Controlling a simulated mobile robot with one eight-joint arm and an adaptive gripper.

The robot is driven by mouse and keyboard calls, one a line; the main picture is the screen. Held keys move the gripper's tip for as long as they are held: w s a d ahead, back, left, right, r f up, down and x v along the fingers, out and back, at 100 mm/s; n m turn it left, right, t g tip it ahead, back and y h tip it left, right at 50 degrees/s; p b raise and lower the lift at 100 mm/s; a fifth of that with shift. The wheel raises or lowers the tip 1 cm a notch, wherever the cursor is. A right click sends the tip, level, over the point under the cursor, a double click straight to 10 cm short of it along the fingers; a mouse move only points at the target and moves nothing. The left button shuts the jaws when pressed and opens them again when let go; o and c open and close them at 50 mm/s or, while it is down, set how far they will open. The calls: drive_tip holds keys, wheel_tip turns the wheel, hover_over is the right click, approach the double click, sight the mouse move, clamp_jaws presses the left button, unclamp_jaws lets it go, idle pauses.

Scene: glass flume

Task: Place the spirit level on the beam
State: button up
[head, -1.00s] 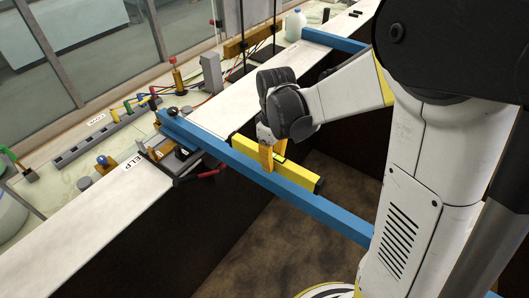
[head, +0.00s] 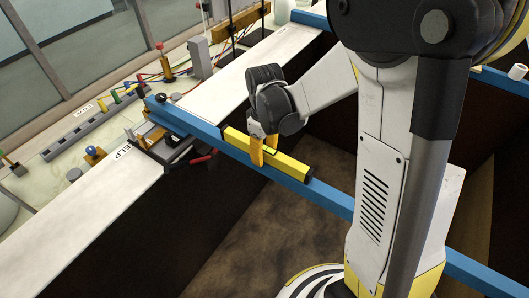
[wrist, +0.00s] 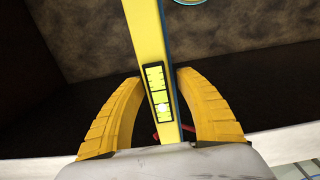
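The yellow spirit level (head: 292,168) lies lengthwise along the blue beam (head: 330,198) and looks to rest on its top; a small gap beneath cannot be ruled out. In the wrist view the level (wrist: 145,30) runs up the middle, its dark-framed vial window (wrist: 157,92) facing me. My gripper (head: 262,152) reaches down over the level, its yellow fingers on either side. Most of the beam under the level is hidden.
The beam crosses a deep, dark flume with a brown bed (head: 270,240). A white ledge (head: 90,215) with a "HELP"-like label runs at the left. Red-handled pliers (head: 200,160) lie near the beam's left end. Cables, posts and a grey terminal strip (head: 95,125) stand behind.

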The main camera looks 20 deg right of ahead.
sight(265, 149)
wheel_tip(265, 149, up, 11)
drive_tip(key=p, duration=0.2)
drive_tip(key=shift+r+p, duration=0.15)
drive_tip(key=shift+p, duration=0.15)
drive_tip(key=s+r+m+t, duration=0.7)
drive_tip(key=s, duration=0.5)
drive_tip(key=shift+s+r, duration=0.25)
drive_tip(key=shift+s, duration=0.1)
